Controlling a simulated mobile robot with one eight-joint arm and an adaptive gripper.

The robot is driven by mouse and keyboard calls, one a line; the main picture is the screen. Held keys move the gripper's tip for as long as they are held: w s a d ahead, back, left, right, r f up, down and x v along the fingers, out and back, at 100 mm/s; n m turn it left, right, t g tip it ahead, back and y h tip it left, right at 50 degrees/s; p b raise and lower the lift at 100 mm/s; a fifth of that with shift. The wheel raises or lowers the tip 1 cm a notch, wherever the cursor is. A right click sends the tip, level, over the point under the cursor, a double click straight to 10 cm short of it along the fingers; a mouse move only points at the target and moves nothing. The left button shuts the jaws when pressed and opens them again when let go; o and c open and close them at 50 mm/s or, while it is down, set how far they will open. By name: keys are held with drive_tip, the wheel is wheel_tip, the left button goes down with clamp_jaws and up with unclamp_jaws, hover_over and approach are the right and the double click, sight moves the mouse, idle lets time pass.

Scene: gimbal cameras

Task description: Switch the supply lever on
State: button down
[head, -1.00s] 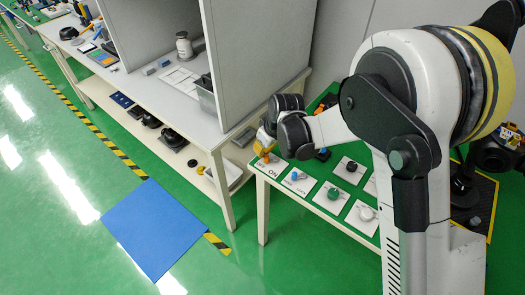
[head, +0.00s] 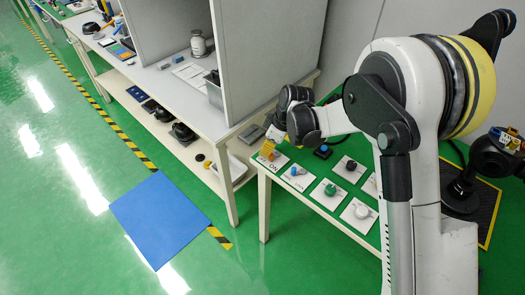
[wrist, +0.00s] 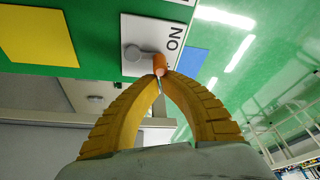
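The supply lever (wrist: 158,64) is a grey hub and arm with an orange end, on a white plate (wrist: 133,29) marked "ON". The lever's orange end points toward the letters in the wrist view. My gripper (wrist: 162,78) has yellow ribbed fingers that close together at this orange end, one on each side of it. The fingers look shut on it, though the contact is partly hidden by the fingertips. In the head view, my gripper (head: 267,152) is at the far left corner of the green panel table and hides most of the lever; the "ON" plate (head: 280,161) shows beside it.
The green table (head: 290,205) holds more white plates with a blue knob (head: 296,171), a green knob (head: 330,190), a black knob (head: 351,166) and a white knob (head: 362,211). A grey partitioned bench (head: 262,75) stands close on the left. A blue mat (head: 160,218) lies on the floor.

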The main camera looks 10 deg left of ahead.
drive_tip(key=shift+s+d+n+g, duration=0.2)
drive_tip(key=shift+n+g, duration=0.05)
drive_tip(key=shift+n, duration=0.45)
drive_tip(key=shift+s+d+n+g, duration=0.15)
drive_tip(key=shift+s+n+g, duration=0.1)
drive_tip(key=shift+n, duration=0.45)
drive_tip(key=shift+s+d, duration=0.2)
drive_tip(key=shift+w, duration=0.1)
idle(1.3)
drive_tip(key=shift+w+d, duration=0.15)
drive_tip(key=shift+w, duration=0.5)
